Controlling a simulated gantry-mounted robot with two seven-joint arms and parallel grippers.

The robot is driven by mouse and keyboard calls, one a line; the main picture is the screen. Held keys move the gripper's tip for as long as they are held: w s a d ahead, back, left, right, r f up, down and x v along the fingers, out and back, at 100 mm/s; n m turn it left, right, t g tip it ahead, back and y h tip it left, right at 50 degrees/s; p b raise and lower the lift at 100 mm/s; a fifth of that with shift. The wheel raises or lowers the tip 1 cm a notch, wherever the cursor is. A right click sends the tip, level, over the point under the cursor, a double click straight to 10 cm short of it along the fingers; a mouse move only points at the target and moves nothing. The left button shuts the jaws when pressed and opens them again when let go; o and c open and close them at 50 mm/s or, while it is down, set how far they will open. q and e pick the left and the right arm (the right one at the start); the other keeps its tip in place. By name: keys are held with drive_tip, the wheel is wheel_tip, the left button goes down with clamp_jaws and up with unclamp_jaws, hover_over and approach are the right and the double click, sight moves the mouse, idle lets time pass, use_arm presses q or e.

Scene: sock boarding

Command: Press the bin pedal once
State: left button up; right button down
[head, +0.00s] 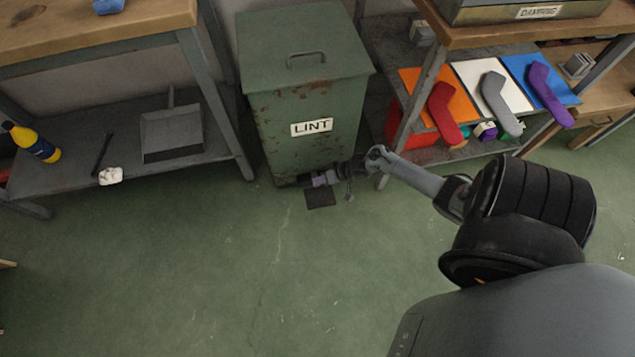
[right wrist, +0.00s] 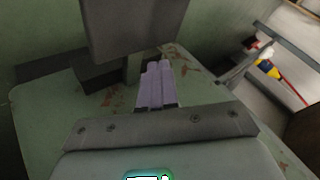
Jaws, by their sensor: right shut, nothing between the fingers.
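The bin (head: 265,110) is a rusty green box with a lidded top, a handle and a LINT label, standing on the floor at the upper middle of the head view. Its pedal (head: 320,197) is a small dark plate low at its front. My right gripper (head: 310,181) is low at the bin's front, just above the pedal in the picture; I cannot tell whether they touch. In the right wrist view its pale fingers (right wrist: 157,82) are together and empty, beside a grey plate that looks like the pedal (right wrist: 132,25). My left gripper is out of view.
A workbench (head: 90,75) with a lower shelf holding a dustpan (head: 172,132) and a yellow bottle (head: 35,143) stands left of the bin. A table (head: 545,28) stands to the right, with socks on coloured boards below. The floor in front is clear.

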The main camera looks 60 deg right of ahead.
idle(0.6)
drive_tip(key=shift+f, duration=0.15)
drive_tip(key=shift+f, duration=0.3)
drive_tip(key=shift+f, duration=0.4)
idle(0.5)
